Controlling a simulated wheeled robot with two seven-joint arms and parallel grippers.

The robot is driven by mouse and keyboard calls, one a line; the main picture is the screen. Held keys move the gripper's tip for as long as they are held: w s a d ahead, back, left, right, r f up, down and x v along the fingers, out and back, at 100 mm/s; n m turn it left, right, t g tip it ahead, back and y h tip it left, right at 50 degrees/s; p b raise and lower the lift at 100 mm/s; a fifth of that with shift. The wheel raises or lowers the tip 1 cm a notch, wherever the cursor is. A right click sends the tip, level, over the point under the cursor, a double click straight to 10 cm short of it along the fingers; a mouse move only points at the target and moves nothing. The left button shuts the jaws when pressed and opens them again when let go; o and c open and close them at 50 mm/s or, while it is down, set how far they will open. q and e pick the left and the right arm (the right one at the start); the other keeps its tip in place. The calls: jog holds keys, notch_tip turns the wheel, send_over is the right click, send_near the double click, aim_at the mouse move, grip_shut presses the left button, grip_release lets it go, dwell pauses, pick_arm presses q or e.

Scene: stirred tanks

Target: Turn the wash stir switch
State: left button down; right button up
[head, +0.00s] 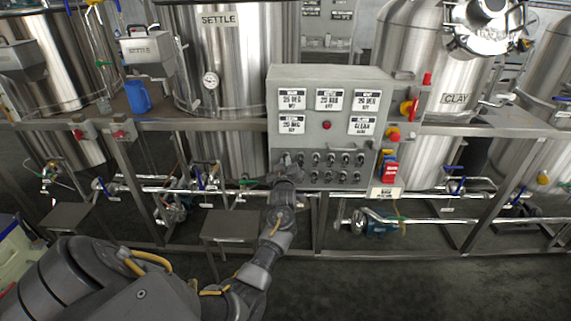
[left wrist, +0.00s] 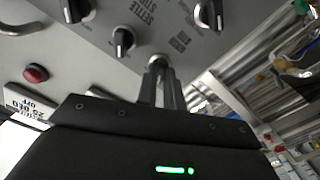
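The grey control panel (head: 325,128) stands in the middle of the head view, with rows of small black switches on its lower part. My left gripper (head: 287,162) is at the left end of these switches. In the left wrist view, the two dark fingers of my left gripper (left wrist: 159,72) are close together around a switch, whose pale round base (left wrist: 158,58) shows at their tips. The fingers hide most of that switch. Its label is too small to read, so I cannot tell if it is the wash stir switch. My right gripper is out of view.
Other black switches (left wrist: 122,42) (left wrist: 209,14) sit close by, one near a SETTLE label. A red button (left wrist: 36,73) is on the panel. Red and yellow switches (head: 390,170) line the panel's right side. Steel tanks (head: 240,60) and pipes stand behind. The floor (head: 430,285) at front right is clear.

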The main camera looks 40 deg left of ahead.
pick_arm(q)
jog(key=shift+n, duration=0.4)
jog(key=c, duration=1.5)
grip_release()
jog(key=b+v, duration=0.2)
jog(key=v, duration=0.8)
jog(key=shift+s+d, duration=0.3)
